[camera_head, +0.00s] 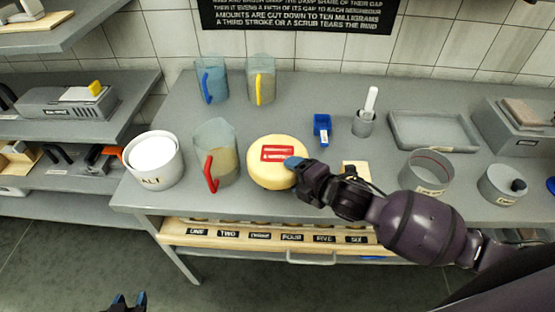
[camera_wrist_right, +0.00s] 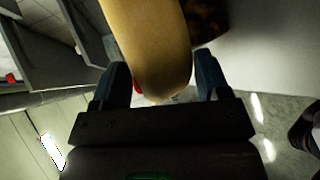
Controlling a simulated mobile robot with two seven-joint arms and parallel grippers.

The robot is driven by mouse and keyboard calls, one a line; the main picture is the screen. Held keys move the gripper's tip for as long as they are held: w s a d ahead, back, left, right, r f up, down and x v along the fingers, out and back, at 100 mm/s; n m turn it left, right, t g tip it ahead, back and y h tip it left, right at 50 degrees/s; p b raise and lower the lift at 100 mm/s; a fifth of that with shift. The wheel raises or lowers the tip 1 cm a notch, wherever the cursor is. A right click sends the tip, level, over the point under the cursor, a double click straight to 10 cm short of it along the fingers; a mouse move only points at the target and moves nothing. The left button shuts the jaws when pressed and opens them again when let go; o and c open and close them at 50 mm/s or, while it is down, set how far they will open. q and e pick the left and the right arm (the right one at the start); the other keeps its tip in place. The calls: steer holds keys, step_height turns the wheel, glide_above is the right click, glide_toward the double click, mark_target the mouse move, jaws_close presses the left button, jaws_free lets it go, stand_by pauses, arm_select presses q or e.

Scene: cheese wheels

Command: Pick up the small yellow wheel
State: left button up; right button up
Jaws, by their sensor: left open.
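A yellow cheese wheel (camera_head: 262,172) with a red label on top is at the front of the grey bench, the only wheel I can make out. My right gripper (camera_head: 296,165) is at its right side, with one blue fingertip over the top. In the right wrist view the wheel's edge (camera_wrist_right: 155,45) lies between the two fingers of my right gripper (camera_wrist_right: 162,75). Whether both fingers press on it I cannot tell. My left gripper (camera_head: 129,301) is open and empty, low at the bottom left, away from the bench.
Left of the wheel stand a red-handled jug (camera_head: 222,140) and a white tub (camera_head: 150,165). Blue-handled (camera_head: 211,80) and yellow-handled (camera_head: 262,78) jugs stand behind. A blue scoop-like piece (camera_head: 322,126), a pot (camera_head: 362,124) and a tray (camera_head: 400,145) are to the right.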

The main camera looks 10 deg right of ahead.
steer(key=c, duration=1)
steer(key=shift+r, duration=0.1)
steer(key=shift+c, duration=0.5)
steer(key=shift+r, duration=0.3)
jaws_close()
step_height(320, 180, up, 22)
steer(key=p, duration=0.2)
steer(key=shift+r+p, duration=0.25)
steer(key=shift+p, duration=0.1)
